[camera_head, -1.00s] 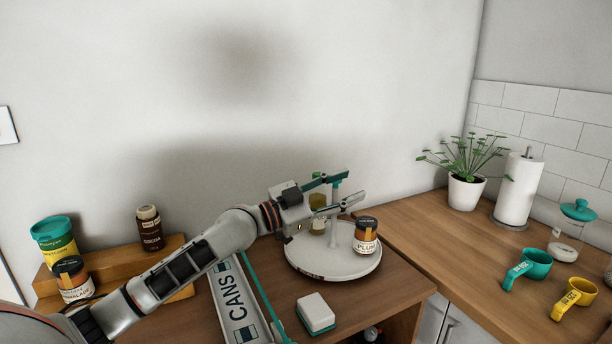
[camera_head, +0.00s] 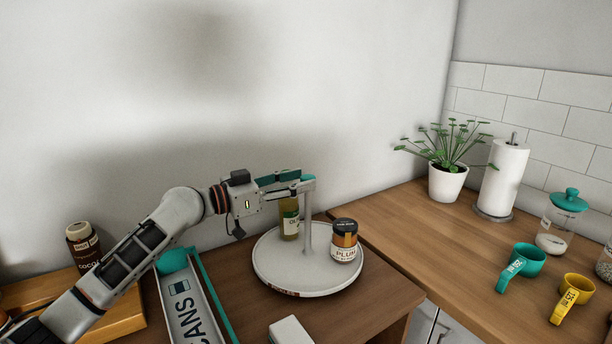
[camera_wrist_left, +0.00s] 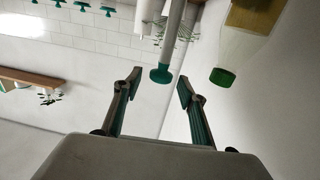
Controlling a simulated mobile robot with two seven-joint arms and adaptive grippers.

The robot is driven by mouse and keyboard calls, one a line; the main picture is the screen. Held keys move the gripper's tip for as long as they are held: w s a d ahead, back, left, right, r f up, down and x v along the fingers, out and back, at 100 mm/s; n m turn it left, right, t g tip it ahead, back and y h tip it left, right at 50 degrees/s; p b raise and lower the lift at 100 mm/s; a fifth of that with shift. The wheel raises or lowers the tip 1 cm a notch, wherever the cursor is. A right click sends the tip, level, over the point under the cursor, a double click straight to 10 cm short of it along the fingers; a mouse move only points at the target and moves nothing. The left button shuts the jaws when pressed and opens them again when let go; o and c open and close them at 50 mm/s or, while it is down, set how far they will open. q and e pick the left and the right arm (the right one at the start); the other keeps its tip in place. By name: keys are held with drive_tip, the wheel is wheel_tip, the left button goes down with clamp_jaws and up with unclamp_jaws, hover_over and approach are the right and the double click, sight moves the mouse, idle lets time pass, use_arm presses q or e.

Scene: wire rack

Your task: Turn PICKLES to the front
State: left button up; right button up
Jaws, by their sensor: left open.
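A round white turntable (camera_head: 262,270) stands on the wooden counter with a grey upright post (camera_head: 308,228) at its middle. A jar lettered PLUM (camera_head: 344,243) stands at its right, and a green bottle (camera_head: 289,218) stands behind, left of the post. No label reading PICKLES shows. My left gripper (camera_head: 308,181) is open at the top of the post. In the left wrist view the teal knob (camera_wrist_left: 161,75) shows between the spread fingertips, with a gap to each; I cannot tell its depth. The bottle's green cap (camera_wrist_left: 222,77) is to the right.
A CANS bin (camera_head: 187,310) lies left of the turntable, under my arm. A white box (camera_head: 290,331) is in front. A brown jar (camera_head: 83,247) stands at the left. A plant (camera_head: 447,180), paper towel roll (camera_head: 503,180) and teal (camera_head: 525,261) and yellow (camera_head: 574,293) cups are right.

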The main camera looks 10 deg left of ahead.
sight(307, 177)
use_arm(q)
drive_tip(key=shift+x, duration=1.6)
drive_tip(key=shift+a, duration=0.1)
drive_tip(key=shift+c, duration=0.3)
clamp_jaws()
